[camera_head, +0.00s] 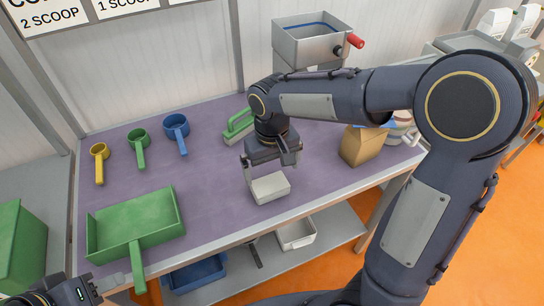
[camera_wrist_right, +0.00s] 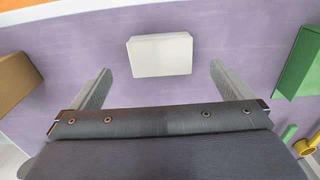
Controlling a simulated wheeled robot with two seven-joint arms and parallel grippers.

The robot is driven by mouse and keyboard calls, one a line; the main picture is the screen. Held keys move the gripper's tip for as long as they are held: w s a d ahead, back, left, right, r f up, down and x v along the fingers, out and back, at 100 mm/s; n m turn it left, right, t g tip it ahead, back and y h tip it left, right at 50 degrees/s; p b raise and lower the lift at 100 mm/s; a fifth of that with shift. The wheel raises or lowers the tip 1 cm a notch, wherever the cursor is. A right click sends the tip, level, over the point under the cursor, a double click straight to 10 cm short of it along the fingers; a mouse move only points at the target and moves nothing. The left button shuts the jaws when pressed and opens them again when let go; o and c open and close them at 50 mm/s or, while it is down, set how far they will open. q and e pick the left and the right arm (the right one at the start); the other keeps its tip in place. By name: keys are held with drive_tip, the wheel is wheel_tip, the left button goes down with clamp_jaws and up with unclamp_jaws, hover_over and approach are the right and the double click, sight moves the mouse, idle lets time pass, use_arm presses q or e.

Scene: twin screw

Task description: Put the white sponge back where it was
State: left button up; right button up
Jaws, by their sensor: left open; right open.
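The white sponge (camera_head: 270,188) is a pale block resting on the purple tabletop near its front edge. In the right wrist view the sponge (camera_wrist_right: 160,55) lies ahead of the two fingers and a little in from both, with purple surface showing around it. My right gripper (camera_head: 273,169) is open just above and behind the sponge, pointing down, and it is not closed on it. My left gripper (camera_head: 92,291) is at the bottom left corner, only partly in view, with nothing seen in it.
A green dustpan (camera_head: 135,222) lies at the left front. Yellow (camera_head: 99,160), green (camera_head: 138,146) and blue (camera_head: 177,132) scoops lie behind it. Bare tabletop surrounds the sponge's left.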

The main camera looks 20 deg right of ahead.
drive_tip(key=s+d+r+m+t+y, duration=0.1)
drive_tip(key=s+d+r+y, duration=0.15)
drive_tip(key=s, duration=0.25)
drive_tip(key=s+d+r+t+y, duration=0.1)
drive_tip(key=s+d+r, duration=0.1)
drive_tip(key=s+r, duration=0.25)
drive_tip(key=s+f+m+t, duration=0.1)
drive_tip(key=s+f+t, duration=0.1)
drive_tip(key=s, duration=0.6)
drive_tip(key=shift+f+t, duration=0.15)
drive_tip(key=shift+t, duration=0.65)
drive_tip(key=shift+s, duration=0.1)
